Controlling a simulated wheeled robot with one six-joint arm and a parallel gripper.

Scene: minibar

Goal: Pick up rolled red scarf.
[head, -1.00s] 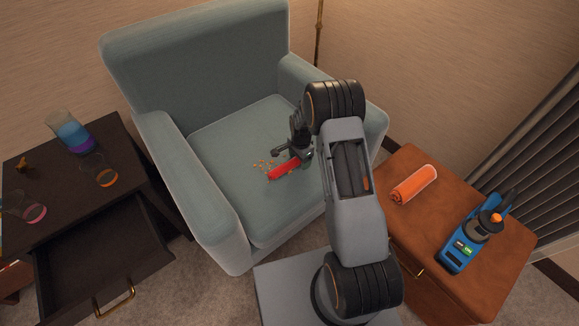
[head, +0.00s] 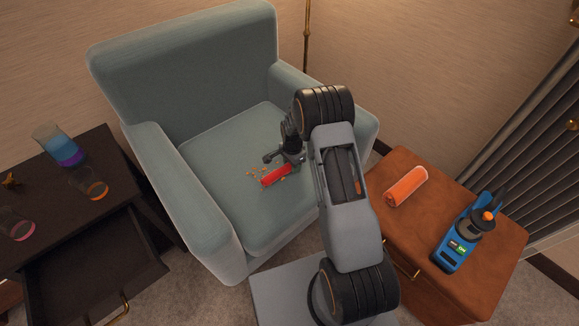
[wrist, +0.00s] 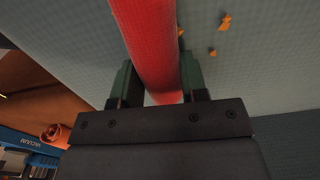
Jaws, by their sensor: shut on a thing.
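The rolled red scarf (head: 274,176) is a bright red cylinder over the seat of the blue-grey armchair (head: 215,140). My gripper (head: 284,158) is at the roll's upper right end in the head view. In the wrist view, the scarf (wrist: 150,45) runs lengthwise between the two dark green fingers of my gripper (wrist: 155,88), which is shut on it. Part of the roll is hidden by my gripper. I cannot tell whether the scarf touches the seat or is slightly above it.
Small orange crumbs (head: 254,172) lie on the seat near the scarf. The armrests flank it. At right, a brown cabinet (head: 400,235) holds an orange roll (head: 406,187) and a blue handheld vacuum (head: 463,240). At left, a dark table (head: 50,205) with an open drawer holds several glasses.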

